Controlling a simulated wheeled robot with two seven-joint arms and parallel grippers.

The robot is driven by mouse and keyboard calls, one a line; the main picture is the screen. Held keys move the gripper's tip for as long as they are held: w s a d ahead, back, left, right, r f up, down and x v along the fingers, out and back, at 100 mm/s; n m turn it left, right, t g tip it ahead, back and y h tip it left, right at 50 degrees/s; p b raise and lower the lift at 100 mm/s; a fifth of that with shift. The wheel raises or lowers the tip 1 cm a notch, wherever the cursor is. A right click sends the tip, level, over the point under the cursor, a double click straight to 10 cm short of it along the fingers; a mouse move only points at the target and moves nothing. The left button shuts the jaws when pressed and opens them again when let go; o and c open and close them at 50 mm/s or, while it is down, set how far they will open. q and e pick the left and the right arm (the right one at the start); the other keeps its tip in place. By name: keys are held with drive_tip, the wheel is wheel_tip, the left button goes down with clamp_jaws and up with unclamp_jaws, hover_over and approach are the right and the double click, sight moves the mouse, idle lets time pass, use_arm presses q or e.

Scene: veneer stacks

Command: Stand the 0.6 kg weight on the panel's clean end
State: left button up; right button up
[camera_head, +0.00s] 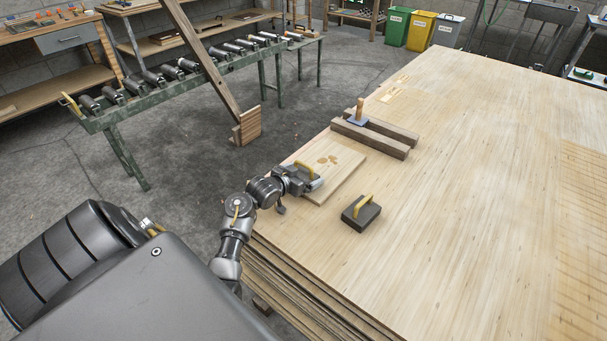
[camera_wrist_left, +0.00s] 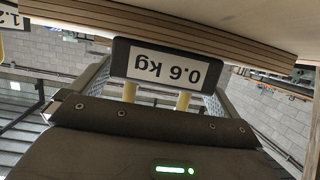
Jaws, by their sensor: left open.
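The 0.6 kg weight (camera_head: 315,184) is a dark block with a yellow handle, at the near-left end of the pale panel (camera_head: 345,183). Its label shows upside down in the left wrist view (camera_wrist_left: 165,66). Brown patches mark the panel's far end; the near end looks clean where visible. My left gripper (camera_head: 303,181) is at the weight. In the wrist view its open fingers (camera_wrist_left: 155,88) lie on either side of the yellow handle posts, with gaps. I cannot tell whether the weight's base fully touches the panel. My right gripper is out of view.
A second dark weight with a yellow handle (camera_head: 361,212) stands on the large veneer stack (camera_head: 460,200), right of the panel. Two wooden bars (camera_head: 375,137) with an upright-handled tool (camera_head: 359,115) lie beyond. A roller conveyor (camera_head: 190,72) is at the back left. The stack's middle is clear.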

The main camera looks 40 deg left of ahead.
use_arm(q)
drive_tip(key=shift+r, duration=0.4)
drive_tip(key=p+v, duration=0.2)
drive_tip(key=v, duration=1)
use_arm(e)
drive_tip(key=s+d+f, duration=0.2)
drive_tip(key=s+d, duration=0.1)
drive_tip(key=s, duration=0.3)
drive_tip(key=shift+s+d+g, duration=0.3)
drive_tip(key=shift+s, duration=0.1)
use_arm(q)
drive_tip(key=shift+r, duration=0.15)
